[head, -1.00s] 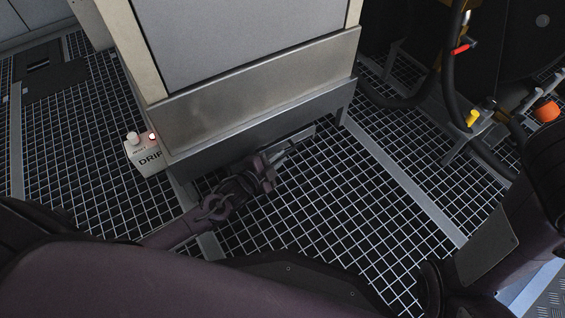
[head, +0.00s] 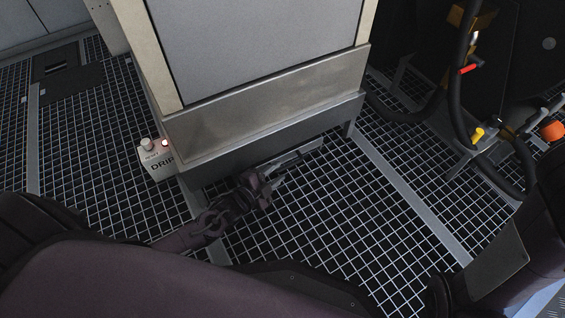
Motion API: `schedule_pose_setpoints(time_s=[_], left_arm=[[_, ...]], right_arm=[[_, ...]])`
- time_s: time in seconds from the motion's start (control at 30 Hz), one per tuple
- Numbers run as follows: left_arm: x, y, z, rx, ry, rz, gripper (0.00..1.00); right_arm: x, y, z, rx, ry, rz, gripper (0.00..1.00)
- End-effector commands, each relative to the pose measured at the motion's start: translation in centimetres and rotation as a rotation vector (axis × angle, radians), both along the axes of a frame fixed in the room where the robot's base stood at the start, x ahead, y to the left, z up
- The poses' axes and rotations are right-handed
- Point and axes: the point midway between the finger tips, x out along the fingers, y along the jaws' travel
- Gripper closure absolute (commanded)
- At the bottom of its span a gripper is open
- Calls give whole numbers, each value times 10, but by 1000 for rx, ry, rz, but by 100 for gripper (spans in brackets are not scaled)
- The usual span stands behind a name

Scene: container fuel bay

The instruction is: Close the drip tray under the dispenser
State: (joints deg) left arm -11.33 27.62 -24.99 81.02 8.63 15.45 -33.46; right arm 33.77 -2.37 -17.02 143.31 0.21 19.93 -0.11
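The dispenser (head: 265,100) is a grey cabinet with a metal lower band, standing on the grating floor. A flat grey edge (head: 312,146), which looks like part of the drip tray, shows low under its front side. The rest of the tray is hidden beneath the cabinet and behind my gripper. My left gripper (head: 270,184) is low in front of this edge, close to it; I cannot tell whether it touches. Its fingers are dark and small, so their opening is unclear. My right arm is at the right edge, and its gripper is not visible.
A white box (head: 158,160) marked "DRIP", with a white knob and a lit red lamp, stands at the cabinet's left corner. Black hoses (head: 463,90) and a yellow-handled valve (head: 478,134) are at the right. The grating (head: 350,210) in front is clear.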

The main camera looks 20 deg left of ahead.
Motion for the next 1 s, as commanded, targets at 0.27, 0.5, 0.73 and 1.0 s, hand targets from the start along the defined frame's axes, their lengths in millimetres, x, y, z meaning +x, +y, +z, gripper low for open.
schedule_pose_setpoints(time_s=[0.27, 0.5, 0.73, 1.0], left_arm=[[-30, 10, 10, 0, 0, 1, 67], [-31, 11, 8, 0, -1, 1, 67], [-31, 11, 8, 0, -1, 1, 67], [-24, -9, 43, -69, -43, -16, 67]], right_arm=[[3, 1, 21, -4, 8, -3, 29], [3, 1, 20, -4, 11, -3, 29], [3, 0, 20, 0, 12, -1, 29], [11, 1, 23, -2, 28, 1, 29]])
